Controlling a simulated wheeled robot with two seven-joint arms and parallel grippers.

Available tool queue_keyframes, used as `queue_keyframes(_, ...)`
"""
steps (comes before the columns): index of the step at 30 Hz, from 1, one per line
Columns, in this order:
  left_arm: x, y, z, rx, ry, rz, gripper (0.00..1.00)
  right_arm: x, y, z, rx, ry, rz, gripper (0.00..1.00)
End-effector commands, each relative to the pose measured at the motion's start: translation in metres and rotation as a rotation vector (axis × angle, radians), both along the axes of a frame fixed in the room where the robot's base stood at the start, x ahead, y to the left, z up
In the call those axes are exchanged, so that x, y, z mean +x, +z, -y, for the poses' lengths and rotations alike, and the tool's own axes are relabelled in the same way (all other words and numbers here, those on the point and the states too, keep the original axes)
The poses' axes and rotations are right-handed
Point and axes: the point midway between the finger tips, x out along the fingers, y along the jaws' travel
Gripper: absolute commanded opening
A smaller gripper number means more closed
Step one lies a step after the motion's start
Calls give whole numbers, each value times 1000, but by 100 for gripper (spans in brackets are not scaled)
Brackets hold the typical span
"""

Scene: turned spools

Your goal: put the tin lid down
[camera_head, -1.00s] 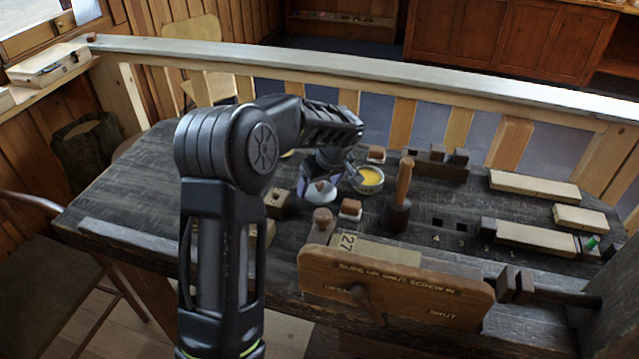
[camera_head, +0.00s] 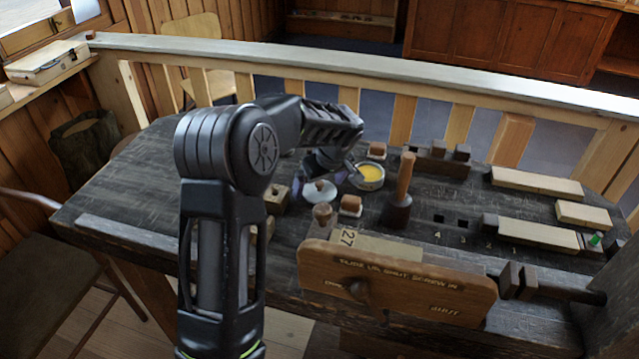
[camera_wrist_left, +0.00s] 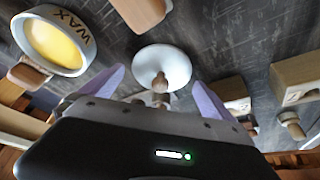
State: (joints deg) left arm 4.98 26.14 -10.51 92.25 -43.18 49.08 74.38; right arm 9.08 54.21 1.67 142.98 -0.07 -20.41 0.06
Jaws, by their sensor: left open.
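The tin lid (camera_head: 320,194) is a pale round disc with a small knob. It appears to lie flat on the dark bench, just left of the tin of yellow wax (camera_head: 368,184). My left gripper (camera_head: 322,172) is just above and behind the lid, partly hidden by my arm. In the left wrist view the lid (camera_wrist_left: 176,62) shows between the spread purple fingers (camera_wrist_left: 158,92), which are open and look clear of it. The wax tin (camera_wrist_left: 80,66) is at upper left there. My right gripper is not in view.
A mallet (camera_head: 401,195) stands right of the tin. A wooden knob piece (camera_head: 322,214) and a red-brown block (camera_head: 351,205) are close in front of the lid. The bench's left part is clear.

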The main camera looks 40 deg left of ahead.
Motion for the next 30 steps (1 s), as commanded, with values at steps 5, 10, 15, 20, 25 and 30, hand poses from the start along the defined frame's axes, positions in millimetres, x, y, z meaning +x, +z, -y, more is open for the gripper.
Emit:
queue_keyframes(5, 0, 3, 0, 0, 0, 0, 100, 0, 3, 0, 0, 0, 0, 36)
queue_keyframes(10, 0, 15, 0, -1, 0, 0, 100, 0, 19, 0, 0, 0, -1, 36)
queue_keyframes(15, -4, 38, 11, 1, -2, 5, 100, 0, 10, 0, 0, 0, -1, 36)
queue_keyframes(20, -10, 73, 23, 0, -2, 5, 100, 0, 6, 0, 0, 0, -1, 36)
queue_keyframes(25, -16, 104, 35, 1, -1, 3, 100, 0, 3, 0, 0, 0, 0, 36)
queue_keyframes(30, -19, 120, 40, 0, 0, 2, 100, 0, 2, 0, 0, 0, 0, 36)
